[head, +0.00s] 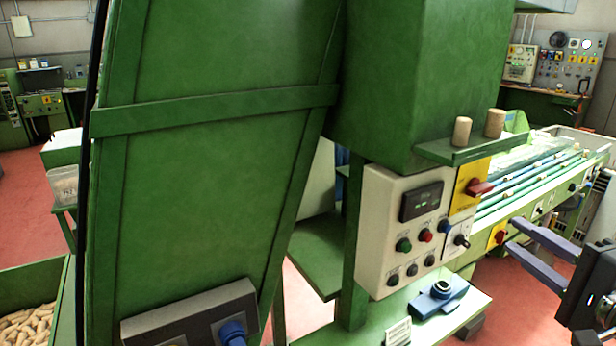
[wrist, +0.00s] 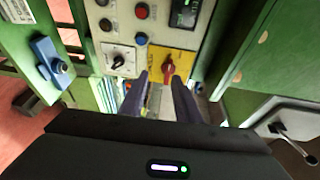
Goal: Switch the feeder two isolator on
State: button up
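A red rotary handle (head: 480,187) sits on a yellow plate (head: 466,199) at the right edge of the white control panel (head: 376,240). In the head view the handle sticks out toward the right. The wrist view also shows the red handle (wrist: 168,72) on its yellow plate (wrist: 184,60), just beyond the fingertips. The plate's lettering is too small to read, so I cannot tell which feeder it serves. My gripper (head: 511,234) is open and empty, right of the panel. Its two fingers (wrist: 160,82) stand apart, short of the handle.
The panel bears a display (head: 421,201), buttons and a black selector (head: 461,241). Two corks (head: 462,131) stand on a green ledge above the handle. A second red-and-yellow switch (head: 498,237) is on the conveyor side behind. A blue device (head: 439,293) sits on the lower shelf.

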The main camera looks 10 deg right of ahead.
aim_at(484, 193)
jog(key=shift+s+d+r+m+t+h, duration=0.35)
jog(key=shift+s+d+r+h, duration=0.3)
jog(key=shift+d+r, duration=0.3)
jog(key=shift+w+f, duration=0.1)
jog(key=shift+f, duration=0.05)
jog(key=shift+w+d, duration=0.15)
jog(key=shift+w, duration=2.1)
jog(key=shift+w+d, duration=0.15)
jog(key=shift+w, duration=2.15)
jog(key=shift+w+d, duration=0.15)
jog(key=shift+w, duration=2.1)
jog(key=shift+c, duration=0.5)
grip_shut()
